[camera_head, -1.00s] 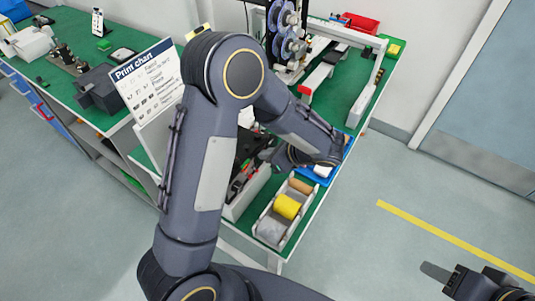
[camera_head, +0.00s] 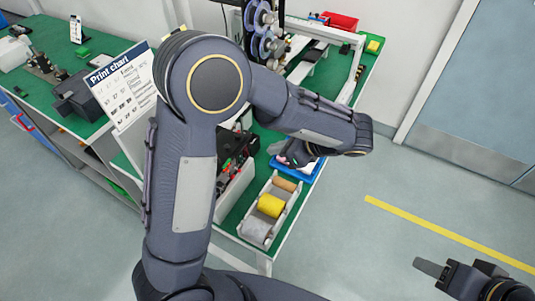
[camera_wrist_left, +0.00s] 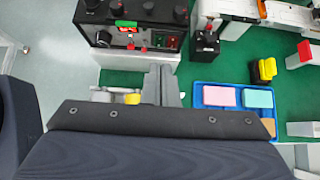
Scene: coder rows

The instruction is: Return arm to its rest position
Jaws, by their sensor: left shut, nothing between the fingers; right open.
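My left arm crosses the middle of the head view, its elbow high and its forearm reaching right over the green bench (camera_head: 232,219). My left gripper (camera_wrist_left: 161,84) is shut and empty in the left wrist view, above the bench near the blue tray (camera_wrist_left: 198,98). In the head view it is mostly hidden beneath my forearm. The blue tray holds a pink block (camera_wrist_left: 219,96) and a teal block (camera_wrist_left: 258,98). My right gripper (camera_head: 455,270) is open and empty at the lower right of the head view, above the floor.
A rack of spools, one a yellow spool (camera_head: 270,205), stands at the bench's front. A print chart board (camera_head: 122,88) is beside my left arm. A spool tower (camera_head: 262,40) and red bin (camera_head: 340,20) stand behind. Floor on the right is clear.

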